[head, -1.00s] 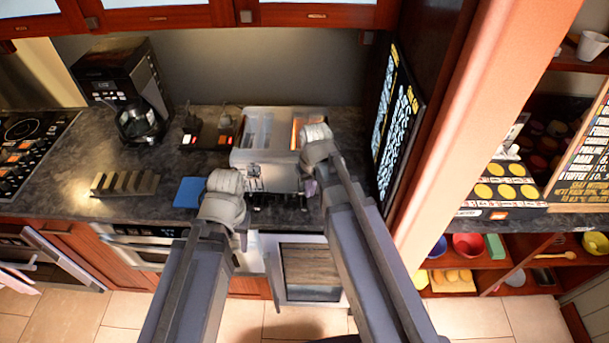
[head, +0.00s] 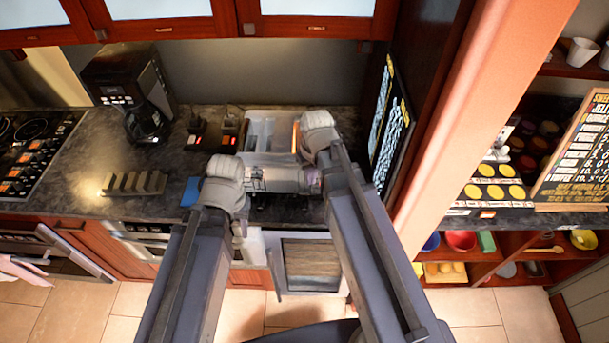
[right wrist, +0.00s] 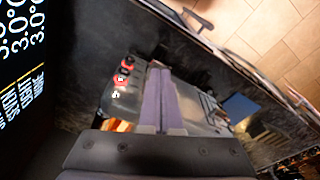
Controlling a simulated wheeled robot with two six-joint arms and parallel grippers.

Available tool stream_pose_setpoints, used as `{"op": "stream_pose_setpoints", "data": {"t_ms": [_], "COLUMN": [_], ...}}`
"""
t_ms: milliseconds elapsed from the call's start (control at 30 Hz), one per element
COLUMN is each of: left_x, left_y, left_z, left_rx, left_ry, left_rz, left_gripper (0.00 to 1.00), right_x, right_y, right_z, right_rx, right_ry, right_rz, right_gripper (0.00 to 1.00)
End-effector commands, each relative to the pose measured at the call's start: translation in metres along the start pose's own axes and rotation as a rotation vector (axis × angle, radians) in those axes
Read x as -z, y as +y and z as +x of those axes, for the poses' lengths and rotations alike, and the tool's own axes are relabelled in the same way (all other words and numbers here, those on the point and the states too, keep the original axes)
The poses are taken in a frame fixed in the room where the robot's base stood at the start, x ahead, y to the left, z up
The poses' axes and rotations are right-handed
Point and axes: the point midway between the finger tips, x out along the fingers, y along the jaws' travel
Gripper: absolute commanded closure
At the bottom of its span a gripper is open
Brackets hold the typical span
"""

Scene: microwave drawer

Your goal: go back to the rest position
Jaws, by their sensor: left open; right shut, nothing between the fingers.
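My left gripper (head: 240,230) hangs at the counter's front edge in the head view, largely hidden by its own wrist; it is open. My right gripper (head: 311,181) is in front of the right part of a silver-grey appliance (head: 262,140) on the counter. Its purple-grey fingers (right wrist: 158,100) are together in the right wrist view, with nothing between them. A grey appliance with red knobs (right wrist: 122,75) shows beyond these fingers; whether they touch it I cannot tell.
A blue item (head: 190,192) is partly hidden by my left wrist. A rack (head: 133,184) and coffee maker (head: 130,90) stand to the left. An open-fronted compartment (head: 310,262) lies below the counter between my arms. A pillar (head: 470,130) rises on the right.

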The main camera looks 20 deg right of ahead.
Motion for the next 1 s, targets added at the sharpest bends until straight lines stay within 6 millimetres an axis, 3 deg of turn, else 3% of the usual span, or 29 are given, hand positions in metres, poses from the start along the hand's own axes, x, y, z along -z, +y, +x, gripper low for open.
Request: {"op": "stream_pose_setpoints", "data": {"t_ms": [167, 267, 500, 700, 1000], "left_x": [0.000, 0.001, 0.005, 0.007, 0.008], "left_y": [0.000, 0.002, 0.008, 0.011, 0.012], "left_z": [0.002, 0.017, 0.085, 0.122, 0.131], "left_rx": [0.000, 0.000, 0.002, 0.003, 0.003], "left_ry": [0.000, 0.000, 0.001, 0.001, 0.001], "left_rz": [0.000, 0.001, 0.007, 0.011, 0.013], "left_gripper": [0.55, 0.55, 0.55, 0.55, 0.55], "right_x": [-0.001, -0.008, -0.057, -0.093, -0.106], "right_y": [-0.001, -0.013, -0.078, -0.114, -0.127], "right_z": [0.002, 0.016, 0.081, 0.115, 0.121], "right_rx": [0.000, -0.003, -0.038, -0.073, -0.093], "right_ry": [-0.001, -0.012, -0.085, -0.132, -0.151], "right_rz": [-0.001, -0.017, -0.100, -0.153, -0.172], "right_gripper": [1.00, 1.00, 1.00, 1.00, 1.00]}}
